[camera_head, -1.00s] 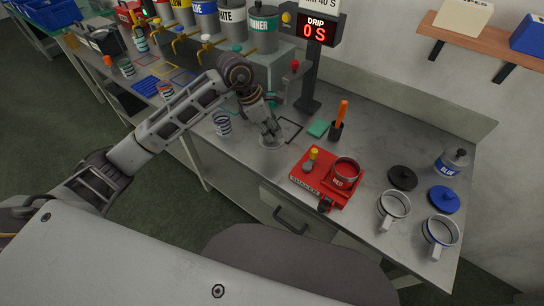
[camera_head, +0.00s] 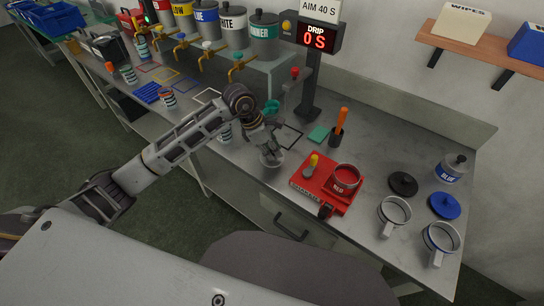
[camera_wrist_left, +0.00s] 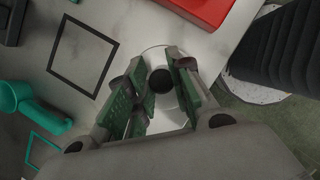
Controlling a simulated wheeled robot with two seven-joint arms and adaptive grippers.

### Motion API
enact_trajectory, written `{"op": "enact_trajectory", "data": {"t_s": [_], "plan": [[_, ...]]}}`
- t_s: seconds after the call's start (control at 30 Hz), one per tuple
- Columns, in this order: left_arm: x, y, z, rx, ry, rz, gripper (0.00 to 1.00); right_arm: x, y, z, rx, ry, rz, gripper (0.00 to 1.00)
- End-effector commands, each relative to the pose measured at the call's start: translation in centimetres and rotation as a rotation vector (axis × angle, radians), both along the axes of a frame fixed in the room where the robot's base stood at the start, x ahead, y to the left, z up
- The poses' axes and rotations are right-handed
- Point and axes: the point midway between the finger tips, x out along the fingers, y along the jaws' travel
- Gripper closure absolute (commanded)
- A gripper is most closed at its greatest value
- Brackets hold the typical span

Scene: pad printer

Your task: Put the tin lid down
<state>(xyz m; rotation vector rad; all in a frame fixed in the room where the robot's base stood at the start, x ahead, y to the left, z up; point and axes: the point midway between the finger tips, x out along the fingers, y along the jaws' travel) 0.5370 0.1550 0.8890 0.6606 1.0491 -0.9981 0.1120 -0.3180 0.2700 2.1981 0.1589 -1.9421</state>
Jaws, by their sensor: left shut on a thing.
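The tin lid (camera_head: 272,160) is a pale grey disc near the front edge of the bench, left of the red shaker. My left gripper (camera_head: 268,150) points down and is shut on it. In the left wrist view the lid (camera_wrist_left: 154,57) lies below the fingers, with its dark round knob (camera_wrist_left: 163,84) between the green-padded fingertips (camera_wrist_left: 160,90). The fingers and palm hide part of the lid. I cannot tell whether it touches the bench or is just above it. My right gripper is not in view.
The red shaker (camera_head: 300,185) holds a red tin (camera_head: 346,178). A black outlined square (camera_head: 288,138) lies behind the gripper. A striped tin (camera_head: 224,133) stands to the left. Two mugs (camera_head: 394,212) and a blue lid (camera_head: 444,205) are at the right. Tanks with taps (camera_head: 232,28) stand behind.

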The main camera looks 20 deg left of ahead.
Motion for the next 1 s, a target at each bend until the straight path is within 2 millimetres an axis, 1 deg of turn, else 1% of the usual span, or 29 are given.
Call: {"op": "enact_trajectory", "data": {"t_s": [0.17,0.3,0.4,0.53,0.67,0.93,0.97,1.0], "plan": [[-0.1,0.0,-1.5,-0.002,0.004,0.001,1.00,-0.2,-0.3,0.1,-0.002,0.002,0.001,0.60],[-0.1,0.0,-2.9,-0.001,0.003,0.001,1.00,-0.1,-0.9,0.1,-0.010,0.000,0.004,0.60],[0.0,0.0,-3.5,-0.001,0.001,0.001,1.00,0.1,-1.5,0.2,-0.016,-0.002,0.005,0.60],[0.0,0.0,-3.6,0.000,0.000,0.000,1.00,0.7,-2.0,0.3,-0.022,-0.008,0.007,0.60],[0.0,0.0,-3.6,0.000,0.000,0.000,1.00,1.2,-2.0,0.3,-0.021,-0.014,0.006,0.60],[0.0,0.0,-3.8,0.000,0.000,0.000,1.00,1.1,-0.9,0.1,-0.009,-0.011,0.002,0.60],[0.0,0.0,-3.8,0.001,0.001,0.000,0.77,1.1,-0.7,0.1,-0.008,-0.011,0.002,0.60],[0.0,0.0,-3.8,0.001,0.001,0.000,0.72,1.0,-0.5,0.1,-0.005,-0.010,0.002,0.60]]}}
